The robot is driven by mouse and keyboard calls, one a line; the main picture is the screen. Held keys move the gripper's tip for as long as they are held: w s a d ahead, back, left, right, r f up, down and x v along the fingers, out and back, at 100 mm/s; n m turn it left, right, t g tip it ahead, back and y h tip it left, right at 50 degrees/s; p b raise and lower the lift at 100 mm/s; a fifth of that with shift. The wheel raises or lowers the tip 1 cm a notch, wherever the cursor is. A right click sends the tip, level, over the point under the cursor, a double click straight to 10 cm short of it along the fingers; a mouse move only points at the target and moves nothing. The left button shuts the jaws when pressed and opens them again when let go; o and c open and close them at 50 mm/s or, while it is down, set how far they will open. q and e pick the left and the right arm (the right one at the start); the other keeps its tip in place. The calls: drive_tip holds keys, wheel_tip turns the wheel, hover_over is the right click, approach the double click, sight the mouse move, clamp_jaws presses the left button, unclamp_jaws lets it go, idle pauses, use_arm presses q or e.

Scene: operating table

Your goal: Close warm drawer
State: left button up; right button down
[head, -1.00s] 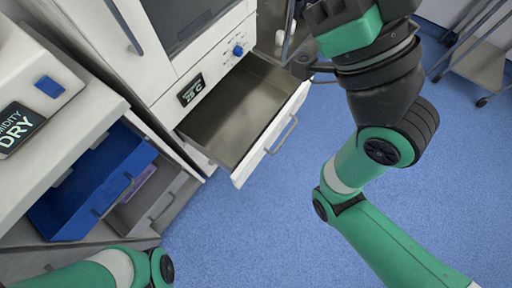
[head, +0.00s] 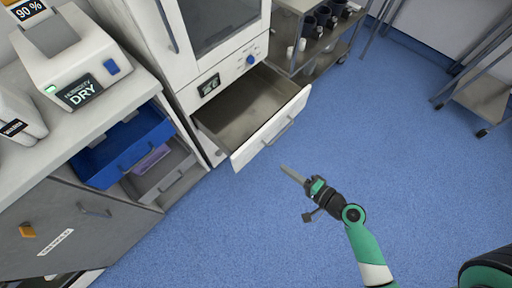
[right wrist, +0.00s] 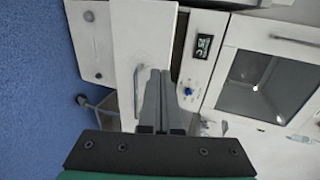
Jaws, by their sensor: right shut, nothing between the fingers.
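The warm drawer (head: 263,134) is pulled out below the white warming cabinet, its empty metal inside (head: 240,108) showing. It has a white front with a bar handle (head: 281,131). My right gripper (head: 285,170) is shut and empty, in front of the drawer and apart from its front in the head view. In the right wrist view, the shut fingers (right wrist: 160,75) overlap the white drawer front (right wrist: 137,42) beside the handle (right wrist: 138,88); I cannot tell the gap there. My left gripper is not in view.
The cabinet's temperature display (head: 209,86) and blue knob (head: 250,60) sit above the drawer. A blue bin (head: 122,148) and a grey bin (head: 165,178) stick out at the left. A metal cart (head: 325,42) stands behind.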

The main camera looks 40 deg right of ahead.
sight(251, 145)
drive_tip(key=x, duration=0.4)
drive_tip(key=b+x, duration=0.1)
drive_tip(key=x, duration=0.4)
drive_tip(key=r+x, duration=0.1)
drive_tip(key=x, duration=0.3)
drive_tip(key=shift+w+b, duration=0.3)
drive_tip(key=shift+w, duration=0.05)
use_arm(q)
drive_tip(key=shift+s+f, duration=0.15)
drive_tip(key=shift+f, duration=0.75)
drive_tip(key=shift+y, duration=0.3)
